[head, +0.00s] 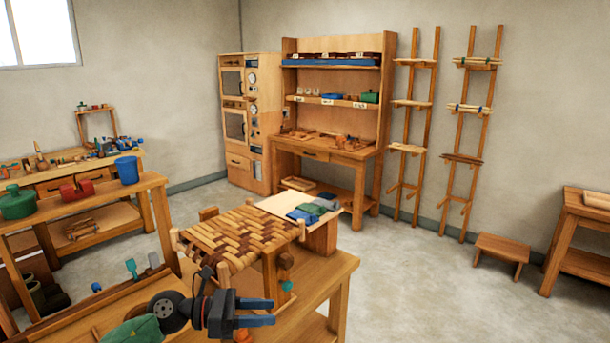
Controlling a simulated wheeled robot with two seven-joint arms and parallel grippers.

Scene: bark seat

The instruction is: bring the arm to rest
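My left gripper (266,312) shows at the bottom centre, low over the front workbench. Its two dark fingers point right and stand apart, with nothing seen between them. The woven bark seat (230,236), in a light and dark brown check on a wooden frame, stands on the bench behind the gripper. The gripper is apart from the woven top in the picture. My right gripper is out of view.
A green item (135,331) lies left of the gripper. A side bench with a blue cup (127,170) stands at left. Open floor lies at right, with a low stool (502,247).

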